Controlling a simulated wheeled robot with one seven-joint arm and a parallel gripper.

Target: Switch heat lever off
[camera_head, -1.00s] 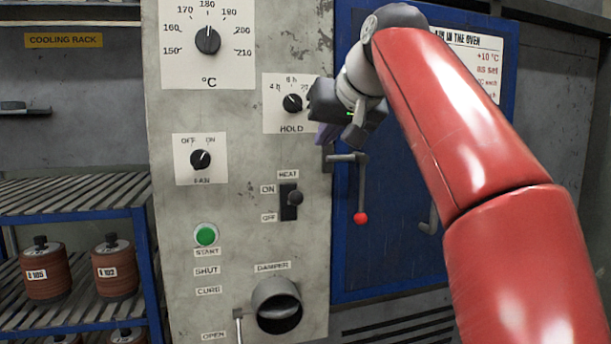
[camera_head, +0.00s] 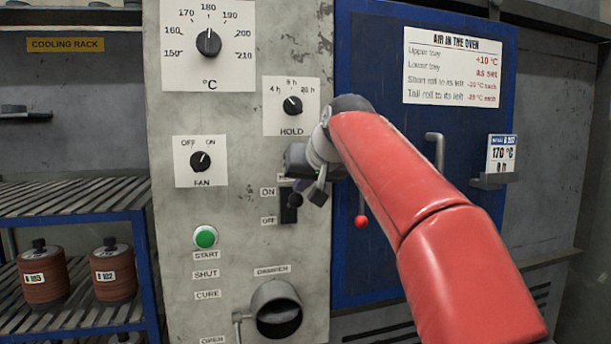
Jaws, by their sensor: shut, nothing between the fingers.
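The heat lever (camera_head: 295,200) is a dark knob in a black vertical slot on the grey control panel, between the ON and OFF labels. The knob stands nearer the ON label, as far as the view lets me tell. My gripper (camera_head: 302,186) is shut and empty, just above the knob. It covers most of the HEAT label and the top of the slot. Whether it touches the knob is unclear.
The green START button (camera_head: 205,237) and the damper pipe (camera_head: 277,311) are below. The FAN knob (camera_head: 200,161) is left and the HOLD knob (camera_head: 292,105) above. The blue oven door (camera_head: 375,60) is right, with a red-tipped handle (camera_head: 361,221) partly behind my arm.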

